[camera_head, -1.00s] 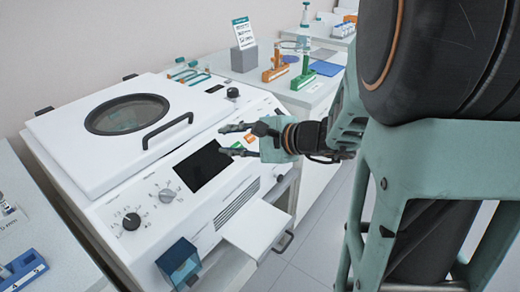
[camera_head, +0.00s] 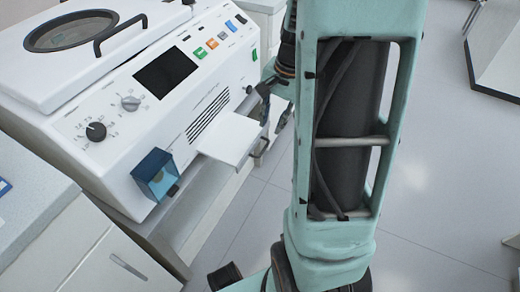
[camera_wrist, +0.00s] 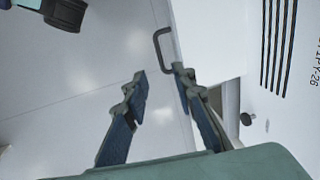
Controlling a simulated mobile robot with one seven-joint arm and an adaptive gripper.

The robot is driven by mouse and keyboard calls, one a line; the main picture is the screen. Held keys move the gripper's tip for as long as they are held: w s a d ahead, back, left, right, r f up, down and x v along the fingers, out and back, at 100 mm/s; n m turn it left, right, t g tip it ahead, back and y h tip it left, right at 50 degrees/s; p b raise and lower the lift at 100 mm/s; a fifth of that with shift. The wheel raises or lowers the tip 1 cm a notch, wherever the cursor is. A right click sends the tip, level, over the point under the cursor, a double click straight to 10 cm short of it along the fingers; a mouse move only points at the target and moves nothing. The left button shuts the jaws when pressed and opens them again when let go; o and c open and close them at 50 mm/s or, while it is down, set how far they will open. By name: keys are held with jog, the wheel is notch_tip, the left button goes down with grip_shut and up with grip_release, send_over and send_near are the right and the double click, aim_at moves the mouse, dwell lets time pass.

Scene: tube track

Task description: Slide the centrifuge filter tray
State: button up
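The centrifuge filter tray (camera_head: 230,138) is a flat white drawer sticking out of the front of the white centrifuge (camera_head: 190,90). Its dark handle (camera_head: 262,150) is at the outer end. The tray (camera_wrist: 212,40) and its handle (camera_wrist: 158,42) also show in the wrist view. My gripper (camera_head: 275,110) is at the tray's outer end, partly hidden by my arm in the head view. In the wrist view my gripper (camera_wrist: 160,75) has its fingers apart with nothing between the tips. The handle lies just beyond the fingertips; no clear contact shows.
A blue box (camera_head: 156,174) is on the centrifuge's lower front, left of the tray. The centrifuge's lid has a bent black handle (camera_head: 118,34). A white cabinet (camera_head: 80,240) stands at the lower left.

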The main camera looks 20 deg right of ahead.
aim_at(264, 149)
jog(key=f+b, duration=0.1)
jog(key=f, duration=0.2)
jog(key=w+f+b, duration=0.1)
jog(key=f, duration=0.3)
jog(key=a+f+b, duration=0.1)
jog(key=f, duration=0.2)
jog(key=shift+w+f+b, duration=0.25)
jog(key=shift+f+b, duration=0.05)
jog(key=shift+c, duration=0.3)
grip_shut()
jog(key=shift+s, duration=0.1)
